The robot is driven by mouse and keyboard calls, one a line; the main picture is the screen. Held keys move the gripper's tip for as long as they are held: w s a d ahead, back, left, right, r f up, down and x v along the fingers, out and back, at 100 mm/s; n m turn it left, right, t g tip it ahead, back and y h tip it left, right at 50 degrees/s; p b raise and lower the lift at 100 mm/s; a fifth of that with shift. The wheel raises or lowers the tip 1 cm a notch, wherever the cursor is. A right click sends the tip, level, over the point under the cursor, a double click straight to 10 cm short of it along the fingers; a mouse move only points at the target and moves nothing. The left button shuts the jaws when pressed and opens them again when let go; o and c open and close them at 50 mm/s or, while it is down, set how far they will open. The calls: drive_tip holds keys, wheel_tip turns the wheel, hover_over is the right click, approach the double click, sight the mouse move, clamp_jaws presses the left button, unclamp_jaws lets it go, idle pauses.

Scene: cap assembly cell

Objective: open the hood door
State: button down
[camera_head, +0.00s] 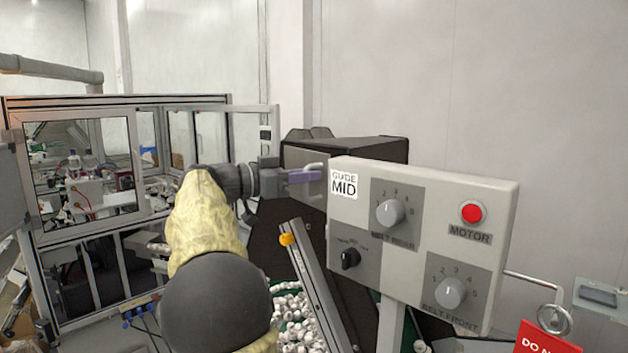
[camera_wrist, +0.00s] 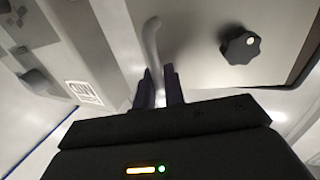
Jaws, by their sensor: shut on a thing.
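My gripper (camera_head: 305,176), with dark purple fingers, is left of the control box in the head view. In the wrist view its two fingers (camera_wrist: 161,88) are shut around the lower end of a pale curved handle (camera_wrist: 152,42). The handle stands against a smooth light panel (camera_wrist: 200,62), which looks like the hood door. A black lobed knob (camera_wrist: 240,46) sits on that panel, right of the handle. In the head view, a dark hood-like housing (camera_head: 370,150) stands behind the gripper and control box. Its door face and how far it is open cannot be told there.
The grey control box (camera_head: 425,235) with dials and a red motor button (camera_head: 472,212) stands close right of my gripper. A metal rail (camera_head: 318,285) and many white caps (camera_head: 297,322) lie below. A framed glass machine (camera_head: 85,170) stands left.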

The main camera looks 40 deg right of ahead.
drive_tip(key=w+a+g+b, duration=0.1)
drive_tip(key=w+a+b, duration=0.1)
drive_tip(key=w+a, duration=0.3)
drive_tip(key=shift+a+r+m, duration=0.4)
drive_tip(key=shift+a, duration=0.65)
drive_tip(key=c, duration=1.7)
unclamp_jaws()
drive_tip(key=shift+d, duration=0.1)
drive_tip(key=shift+o, duration=0.3)
drive_tip(key=shift+w+d, duration=0.15)
drive_tip(key=shift+f, duration=0.1)
